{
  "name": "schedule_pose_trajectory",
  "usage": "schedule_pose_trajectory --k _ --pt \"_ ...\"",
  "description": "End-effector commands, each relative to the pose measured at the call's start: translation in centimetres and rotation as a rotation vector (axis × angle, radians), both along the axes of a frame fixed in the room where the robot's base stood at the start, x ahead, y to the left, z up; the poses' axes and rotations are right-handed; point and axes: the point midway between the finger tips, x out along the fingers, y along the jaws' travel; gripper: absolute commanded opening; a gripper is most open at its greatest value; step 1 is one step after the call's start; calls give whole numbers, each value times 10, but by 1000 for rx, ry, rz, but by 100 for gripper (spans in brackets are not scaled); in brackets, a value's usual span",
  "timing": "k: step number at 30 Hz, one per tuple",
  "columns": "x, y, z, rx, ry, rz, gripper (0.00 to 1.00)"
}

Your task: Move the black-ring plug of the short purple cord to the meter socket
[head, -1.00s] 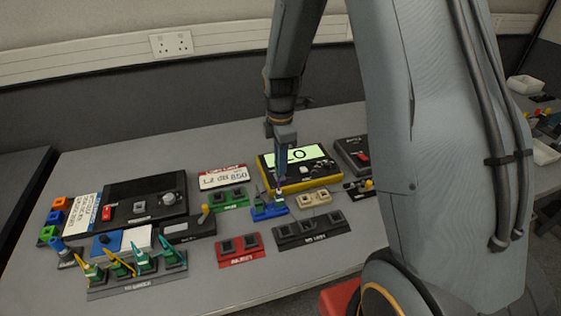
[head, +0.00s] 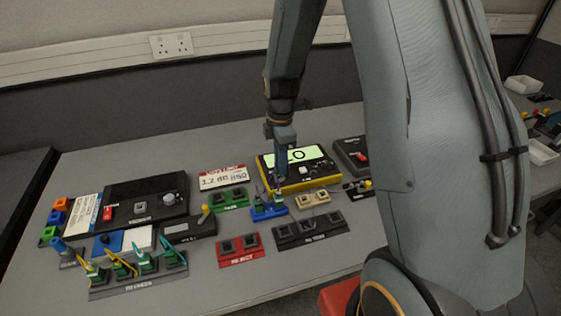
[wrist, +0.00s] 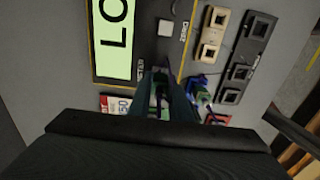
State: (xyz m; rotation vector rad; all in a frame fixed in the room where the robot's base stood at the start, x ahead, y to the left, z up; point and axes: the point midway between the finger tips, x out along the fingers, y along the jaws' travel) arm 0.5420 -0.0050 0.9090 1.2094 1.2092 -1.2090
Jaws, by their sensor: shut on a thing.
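The meter (head: 262,178) is a yellow-edged black box with a lit green display, behind the blue two-place holder (head: 258,213). Its display (wrist: 115,40) reads "LO" in the wrist view. My gripper (head: 281,187) points down at the meter's front edge. In the wrist view my gripper (wrist: 162,90) is shut on a green plug (wrist: 160,96), beside the "METER" lettering. The plug's ring colour is not clear, and the fingers hide the spot below it. Another green plug (wrist: 200,95) stands in the blue holder.
Several green plugs with yellow and teal cords stand in a grey rack (head: 135,284) at front left. Free table lies at the front middle.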

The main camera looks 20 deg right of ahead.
Motion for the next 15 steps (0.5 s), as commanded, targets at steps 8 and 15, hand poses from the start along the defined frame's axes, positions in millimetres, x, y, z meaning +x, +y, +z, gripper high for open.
schedule_pose_trajectory --k 8,15 --pt "0 0 -3 0 0 0 0" --pt "0 0 -7 0 1 0 0"
